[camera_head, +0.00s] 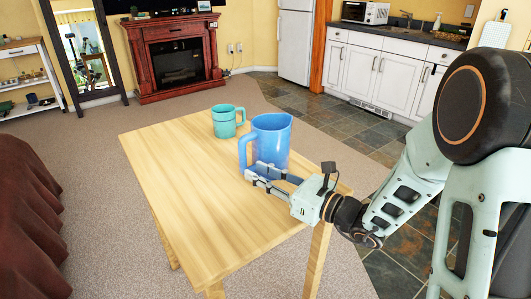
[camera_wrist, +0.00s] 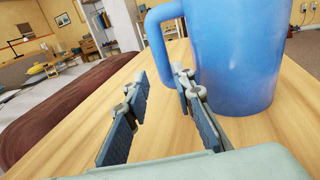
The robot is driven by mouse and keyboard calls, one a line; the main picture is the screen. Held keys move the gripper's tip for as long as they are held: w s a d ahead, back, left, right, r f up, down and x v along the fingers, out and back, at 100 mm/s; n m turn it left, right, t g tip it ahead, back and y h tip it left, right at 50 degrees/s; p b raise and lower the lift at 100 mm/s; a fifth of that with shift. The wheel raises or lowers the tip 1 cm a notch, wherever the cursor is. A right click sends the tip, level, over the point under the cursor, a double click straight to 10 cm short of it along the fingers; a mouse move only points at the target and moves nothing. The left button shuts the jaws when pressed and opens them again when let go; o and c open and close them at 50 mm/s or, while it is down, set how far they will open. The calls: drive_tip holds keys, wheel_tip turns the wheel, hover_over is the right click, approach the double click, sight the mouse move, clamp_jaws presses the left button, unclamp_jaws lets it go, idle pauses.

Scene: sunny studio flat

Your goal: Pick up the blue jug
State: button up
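The blue jug (camera_head: 272,143) stands upright on the wooden table (camera_head: 190,190), near its right edge. Its handle is on the left side of its body. In the wrist view the jug (camera_wrist: 236,55) fills the upper right, with its handle (camera_wrist: 158,40) left of it. My gripper (camera_head: 252,175) is at the front of the jug, low over the table. In the wrist view my gripper (camera_wrist: 160,92) is open. Nothing shows between its fingers but bare table. The right finger is close to the jug's body; I cannot tell whether it touches.
A teal mug (camera_head: 226,121) stands on the table behind and left of the jug. The front left of the tabletop is bare. A brown-covered piece of furniture (camera_head: 28,215) is at the far left. A fireplace (camera_head: 180,60) and kitchen cabinets (camera_head: 375,75) are farther back.

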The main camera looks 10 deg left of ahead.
sight(246, 164)
drive_tip(key=b+x, duration=0.1)
drive_tip(key=x, duration=0.5)
drive_tip(key=shift+w, duration=0.2)
drive_tip(key=shift+d+r, duration=0.1)
clamp_jaws()
drive_tip(key=shift+r, duration=0.15)
